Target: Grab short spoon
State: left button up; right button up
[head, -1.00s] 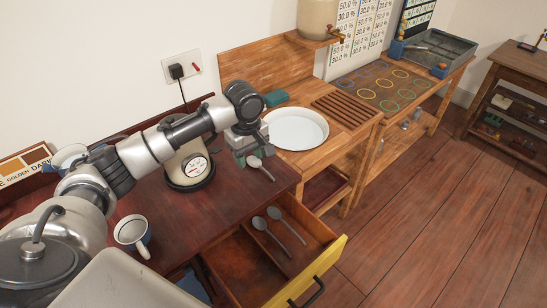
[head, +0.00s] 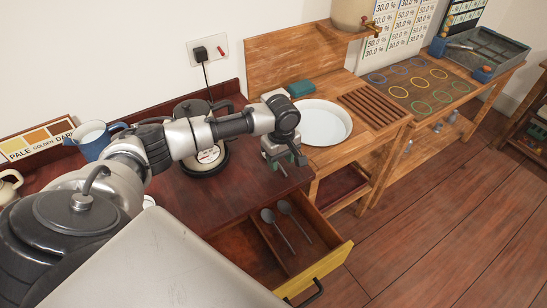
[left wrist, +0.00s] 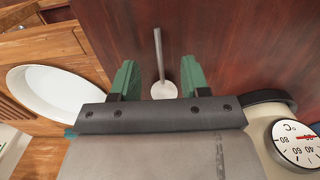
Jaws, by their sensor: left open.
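A spoon lies on the dark red tabletop, its bowl (left wrist: 164,91) and thin handle (left wrist: 158,55) showing in the left wrist view. My left gripper (left wrist: 160,78) is open there, with its green fingers on either side of the spoon's bowl. In the head view this gripper (head: 284,161) is over the table's right end and hides the spoon. Two more grey spoons, a left one (head: 268,216) and a right one (head: 285,208), lie in the open drawer (head: 322,263). I cannot tell by length which is the short one. My right gripper is not in view.
A kettle with a dial (head: 208,155) stands close behind my left arm; its dial (left wrist: 300,142) also shows in the wrist view. A white basin (head: 325,122) sits on the wooden unit to the right.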

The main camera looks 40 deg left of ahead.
pick_arm(q)
jog(key=shift+f, duration=1.1)
grip_shut()
jog(key=shift+r, duration=0.15)
